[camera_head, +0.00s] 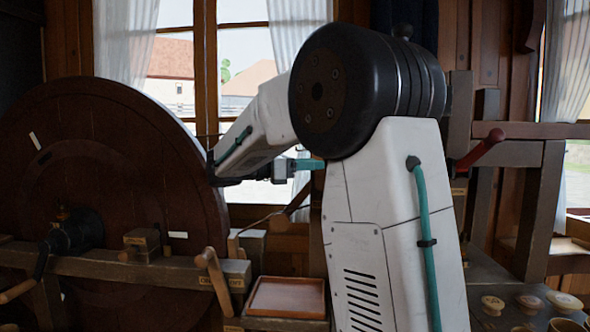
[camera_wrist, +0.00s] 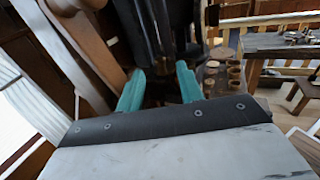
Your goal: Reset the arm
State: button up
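My arm (camera_head: 395,230) stands large in the middle of the head view, folded at its dark round joint. Its white forearm (camera_head: 255,125) slopes down to the left. My gripper's teal tip shows beside the arm in the head view, partly hidden behind it. In the wrist view my gripper (camera_wrist: 160,88) has two teal fingers standing well apart. I see nothing held between them.
A big dark wooden wheel (camera_head: 105,190) fills the left, with a wooden beam and handles in front. A shallow tray (camera_head: 287,297) lies left of my arm. Several small round wooden pieces (camera_head: 493,304) sit at lower right. A red-handled lever (camera_head: 482,148) juts out at right.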

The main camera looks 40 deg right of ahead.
dwell(0.3)
jog(key=s+a+f+m+t+y, duration=0.1)
jog(key=s+a+f+m+y, duration=0.2)
jog(key=f, duration=0.4)
jog(key=s+a+f+m+t+y, duration=0.2)
jog(key=s+a+f+m+y, duration=0.1)
jog(key=f, duration=0.3)
jog(key=s+a+f+m+t+y, duration=0.3)
jog(key=s+a, duration=0.5)
jog(key=a, duration=0.3)
jog(key=s+a+f+m+t+y, duration=0.3)
jog(key=s+a+f+y, duration=0.3)
jog(key=s+a, duration=0.3)
jog(key=a+m+y, duration=0.1)
jog(key=a, duration=0.2)
